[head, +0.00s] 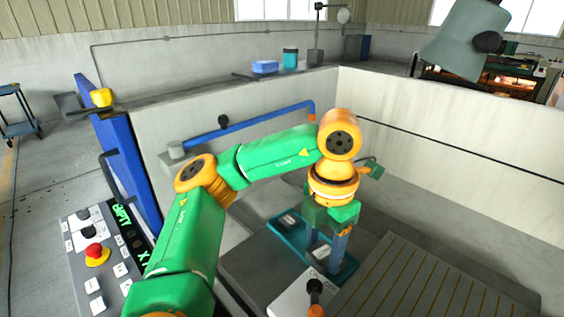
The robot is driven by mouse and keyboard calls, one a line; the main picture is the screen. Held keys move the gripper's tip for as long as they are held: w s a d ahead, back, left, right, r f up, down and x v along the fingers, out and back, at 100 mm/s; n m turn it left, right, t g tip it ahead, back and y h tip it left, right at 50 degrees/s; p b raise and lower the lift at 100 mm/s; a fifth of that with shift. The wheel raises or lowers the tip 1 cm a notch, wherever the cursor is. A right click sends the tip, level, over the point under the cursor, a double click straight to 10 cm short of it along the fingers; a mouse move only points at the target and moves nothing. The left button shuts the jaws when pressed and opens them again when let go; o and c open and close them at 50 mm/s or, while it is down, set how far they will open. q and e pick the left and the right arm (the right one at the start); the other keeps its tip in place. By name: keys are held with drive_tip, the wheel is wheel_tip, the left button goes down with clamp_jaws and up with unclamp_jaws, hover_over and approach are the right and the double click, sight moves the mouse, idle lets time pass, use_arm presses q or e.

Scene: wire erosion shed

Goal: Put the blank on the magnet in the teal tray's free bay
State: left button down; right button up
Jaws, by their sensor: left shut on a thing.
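The teal tray (285,245) lies low in the walled bay, in the middle of the head view, partly covered by my gripper. Pale label-like patches show in it; its bays cannot be told apart clearly. My left gripper (326,246) points down over the tray, its two grey-blue fingers reaching to it. It is shut on the blank, which is mostly hidden between the fingers; I cannot tell whether it touches the tray. A pale block with a black and orange lever (315,292), perhaps the magnet, stands just in front of the tray. My right gripper is not in view.
Pale walls (440,130) enclose the bay behind and right. A slatted grey plate (415,285) lies to the right of the tray. A blue pipe (250,126) runs along the back wall. A control panel with a red button (96,252) stands at left.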

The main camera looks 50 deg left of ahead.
use_arm(q)
drive_tip(key=shift+n, duration=0.6)
drive_tip(key=w+a+f, duration=0.6)
drive_tip(key=a, duration=0.1)
drive_tip(key=w+a+f, duration=0.3)
drive_tip(key=a+f, duration=0.1)
drive_tip(key=shift+a, duration=0.25)
wheel_tip(320, 180, down, 2)
drive_tip(key=shift+f+p, duration=0.25)
drive_tip(key=shift+p, duration=0.25)
drive_tip(key=shift+f, duration=0.35)
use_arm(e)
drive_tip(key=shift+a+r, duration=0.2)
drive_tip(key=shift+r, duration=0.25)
use_arm(q)
drive_tip(key=shift+f, duration=0.1)
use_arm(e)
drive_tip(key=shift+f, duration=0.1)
use_arm(q)
drive_tip(key=shift+c, duration=1)
unclamp_jaws()
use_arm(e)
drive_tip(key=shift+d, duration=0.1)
